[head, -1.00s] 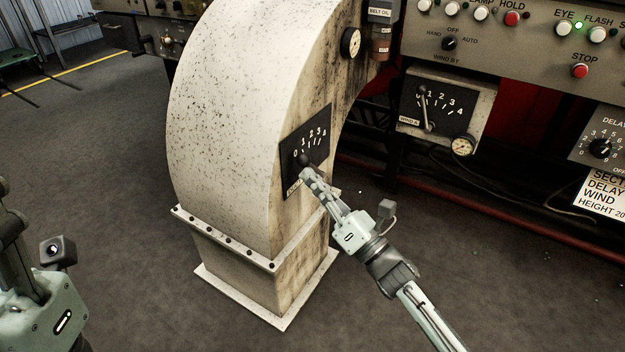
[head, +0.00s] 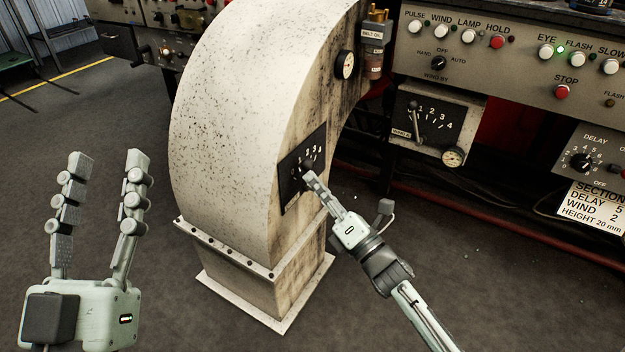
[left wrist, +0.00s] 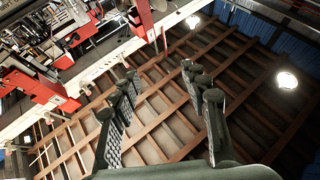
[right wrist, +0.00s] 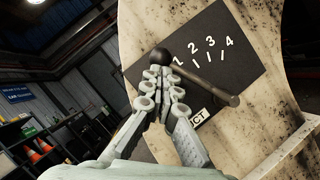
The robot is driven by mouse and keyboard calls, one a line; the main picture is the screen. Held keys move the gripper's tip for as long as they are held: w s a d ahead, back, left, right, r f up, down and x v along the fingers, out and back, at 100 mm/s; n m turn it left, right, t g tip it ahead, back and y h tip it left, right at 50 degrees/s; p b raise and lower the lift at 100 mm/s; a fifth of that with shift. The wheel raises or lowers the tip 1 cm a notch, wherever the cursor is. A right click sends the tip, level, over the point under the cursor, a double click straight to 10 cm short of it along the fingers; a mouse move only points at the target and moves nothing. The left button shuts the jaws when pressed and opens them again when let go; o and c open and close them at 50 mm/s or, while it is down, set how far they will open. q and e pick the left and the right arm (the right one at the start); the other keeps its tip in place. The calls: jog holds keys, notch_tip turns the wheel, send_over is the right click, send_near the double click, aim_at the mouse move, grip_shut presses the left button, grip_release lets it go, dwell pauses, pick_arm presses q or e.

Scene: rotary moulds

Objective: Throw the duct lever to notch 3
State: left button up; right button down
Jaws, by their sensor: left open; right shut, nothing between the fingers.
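The duct lever, a metal rod with a black ball knob (right wrist: 161,57), crosses a black dial plate (right wrist: 258,62) marked with numbers, on the side of the speckled cream duct (head: 225,110). In the right wrist view the knob lies left of the 1, and the rod runs to the lower right; 2, 3 and 4 are clear of it. My right gripper (head: 309,175) is shut and empty, its fingertips at the knob (right wrist: 163,72); whether they touch it I cannot tell. My left gripper (head: 110,160) is open and empty, raised left of the duct.
A smaller lever box (head: 436,120) with its own 1 to 4 dial stands right of the duct, under a button panel (head: 480,65). A delay dial box (head: 590,150) is further right. The floor around the duct's foot is clear.

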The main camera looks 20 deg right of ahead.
pick_arm(q)
jog(key=w+a+f+g+y+p, duration=0.1)
jog(key=a+f+g+y+p, duration=0.15)
jog(key=f+g, duration=0.4)
jog(key=w+a+f+g+y+p, duration=0.1)
jog(key=a+f+g+y+p, duration=0.2)
jog(key=f, duration=0.7)
jog(key=s+a+f+n+g+y+p, duration=0.2)
jog(key=s+a+f+g+y, duration=0.2)
jog(key=s+a+f+g, duration=0.75)
jog(key=shift+t, duration=0.9)
jog(key=shift+s+a+f+p, duration=0.1)
jog(key=shift+a+f+p, duration=0.25)
jog(key=shift+f, duration=0.4)
jog(key=shift+s+a+f+p, duration=0.2)
jog(key=shift+f+p, duration=0.25)
jog(key=shift+f, duration=0.25)
jog(key=shift+s+a+f+p, duration=0.1)
jog(key=shift+a+f+p, duration=0.25)
jog(key=shift+f, duration=0.4)
pick_arm(e)
jog(key=w+d+r+m+g+h, duration=0.2)
jog(key=w+d+m, duration=0.2)
jog(key=m, duration=0.3)
jog(key=shift+w+d+r+h, duration=0.2)
jog(key=shift+w+d+h, duration=0.1)
jog(key=shift+d, duration=0.55)
jog(key=shift+s, duration=0.1)
